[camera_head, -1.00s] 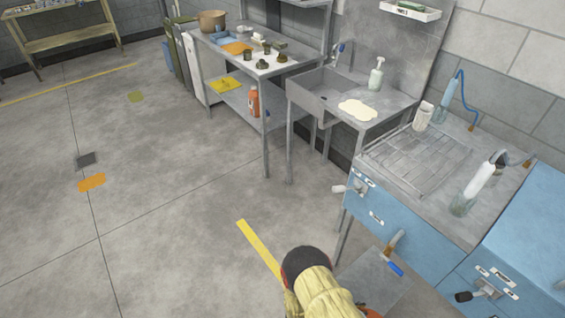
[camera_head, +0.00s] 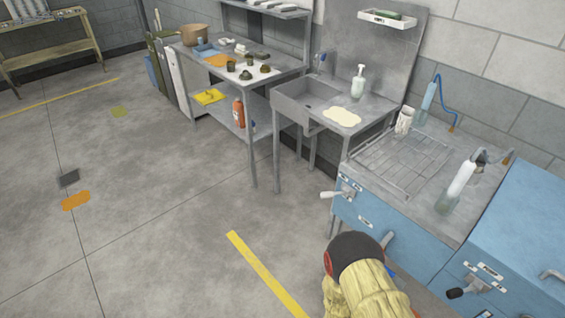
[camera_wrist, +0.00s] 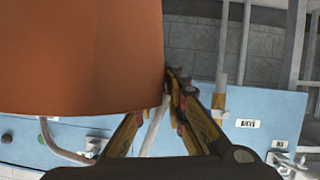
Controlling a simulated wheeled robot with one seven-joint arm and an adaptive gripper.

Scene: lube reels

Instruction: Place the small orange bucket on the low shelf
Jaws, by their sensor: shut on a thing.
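The small orange bucket (camera_wrist: 80,55) fills the upper left of the wrist view, close to the camera. My gripper (camera_wrist: 176,80) is shut at its right edge; the exact part between the fingertips is hard to make out. In the head view my arm's yellow sleeve and dark joint show at the bottom right, while the fingers and bucket are hidden. A low shelf (camera_head: 222,107) lies under the steel table at upper centre, left of the sink. It holds a yellow cloth (camera_head: 208,97) and an orange-red bottle (camera_head: 238,112).
Blue cabinets (camera_head: 385,225) with protruding handles stand close on the right, beside my arm. The sink (camera_head: 300,95) and its legs stand between them and the steel table. A yellow floor line (camera_head: 262,270) runs nearby. The floor on the left is open.

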